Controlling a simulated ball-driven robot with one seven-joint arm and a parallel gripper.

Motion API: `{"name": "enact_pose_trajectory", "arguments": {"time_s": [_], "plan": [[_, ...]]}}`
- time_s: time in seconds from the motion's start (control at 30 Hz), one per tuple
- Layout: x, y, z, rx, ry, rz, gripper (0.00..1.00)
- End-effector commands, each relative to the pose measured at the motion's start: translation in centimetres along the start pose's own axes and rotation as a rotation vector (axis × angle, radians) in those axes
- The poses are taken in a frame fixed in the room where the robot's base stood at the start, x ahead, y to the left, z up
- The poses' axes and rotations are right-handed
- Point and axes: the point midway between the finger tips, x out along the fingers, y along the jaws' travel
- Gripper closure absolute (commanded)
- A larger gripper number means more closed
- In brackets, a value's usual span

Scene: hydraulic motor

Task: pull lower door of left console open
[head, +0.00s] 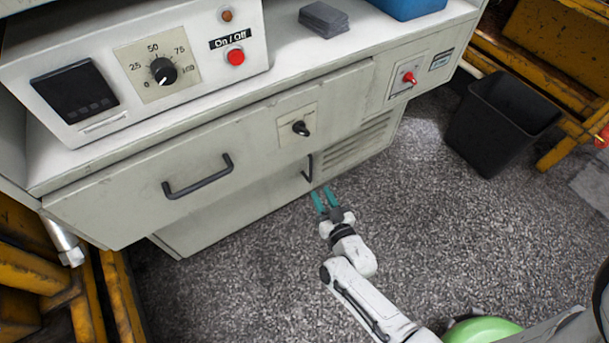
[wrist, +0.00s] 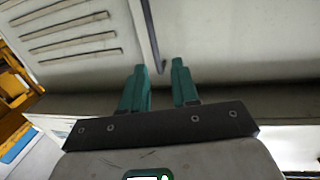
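The left console (head: 120,215) is a pale grey cabinet with a control box on top. Its lower door (head: 225,215) sits recessed under the drawer front and looks closed. The door's dark vertical handle (head: 309,168) is at its right side, left of the vent slots. My gripper (head: 325,194) has teal fingers, apart and empty, just below and in front of this handle. In the wrist view the handle (wrist: 151,35) comes down from the top, its lower end near the gap between the fingertips (wrist: 160,68). I cannot tell whether they touch it.
The upper drawer front (head: 130,190) with its dark handle (head: 198,177) overhangs the lower door. A black bin (head: 495,125) stands on the right beside a yellow frame (head: 555,45). The speckled floor (head: 230,280) in front of the console is clear.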

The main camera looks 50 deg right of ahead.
Motion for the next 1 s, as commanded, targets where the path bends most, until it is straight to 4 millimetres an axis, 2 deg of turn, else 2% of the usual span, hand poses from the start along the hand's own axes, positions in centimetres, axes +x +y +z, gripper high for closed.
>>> {"name": "enact_pose_trajectory", "arguments": {"time_s": [0.03,0.17,0.27,0.7,0.8,1.0], "plan": [[-0.1,0.4,0.7,-0.002,0.016,0.017,0.7],[0.2,0.9,0.7,-0.005,0.039,0.036,0.7],[1.1,0.9,0.6,-0.005,0.041,0.037,0.7],[8.6,1.1,0.4,-0.004,0.04,0.035,0.7],[9.7,1.2,0.3,-0.005,0.039,0.035,0.7],[10.6,1.2,0.2,-0.004,0.037,0.034,0.7]]}}
